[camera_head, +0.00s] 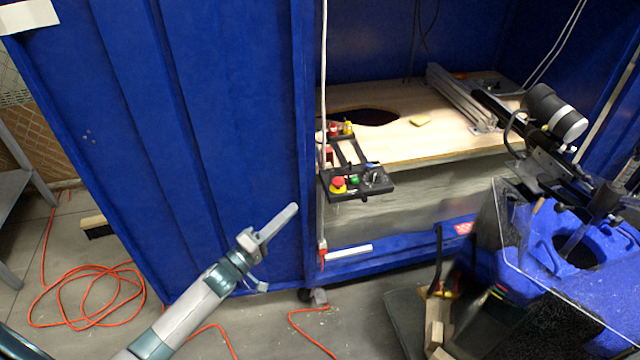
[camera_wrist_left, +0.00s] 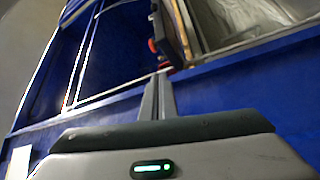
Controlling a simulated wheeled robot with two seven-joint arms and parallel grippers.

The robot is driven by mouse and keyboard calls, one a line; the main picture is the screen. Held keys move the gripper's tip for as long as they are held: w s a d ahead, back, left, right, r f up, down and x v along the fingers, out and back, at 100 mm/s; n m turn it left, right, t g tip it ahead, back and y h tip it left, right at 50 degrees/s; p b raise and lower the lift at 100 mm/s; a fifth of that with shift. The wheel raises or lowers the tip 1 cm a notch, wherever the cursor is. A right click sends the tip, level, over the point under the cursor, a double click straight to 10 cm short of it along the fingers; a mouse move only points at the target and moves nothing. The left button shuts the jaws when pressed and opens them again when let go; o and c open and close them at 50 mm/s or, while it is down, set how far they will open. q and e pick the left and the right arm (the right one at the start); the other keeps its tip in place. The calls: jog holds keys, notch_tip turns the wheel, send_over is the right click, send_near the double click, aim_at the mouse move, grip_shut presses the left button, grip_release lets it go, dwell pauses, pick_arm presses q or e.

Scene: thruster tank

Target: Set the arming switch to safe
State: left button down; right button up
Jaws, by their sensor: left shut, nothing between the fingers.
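A small dark control panel (camera_head: 350,193) sticks out at the front of the blue enclosure. It carries a red mushroom button (camera_head: 338,183) on a yellow base, a green button (camera_head: 354,180) and a small dark knob or switch (camera_head: 376,176). Which of these is the arming switch, and its setting, I cannot tell. My left gripper (camera_head: 294,208) is shut and empty, left of the panel and apart from it, in front of the blue wall. In the left wrist view its fingers (camera_wrist_left: 158,92) are together, with the panel's dark edge (camera_wrist_left: 172,32) beyond them. My right gripper is not in view.
A blue wall panel (camera_head: 220,130) stands beside my left arm. A wooden deck (camera_head: 400,135) lies behind the control panel. A white cable (camera_head: 323,100) hangs at the opening's edge. Blue machinery (camera_head: 540,240) fills the right. Orange cable (camera_head: 90,275) lies on the floor.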

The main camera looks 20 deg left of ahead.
aim_at(322, 180)
pick_arm(q)
jog(key=shift+w, duration=0.1)
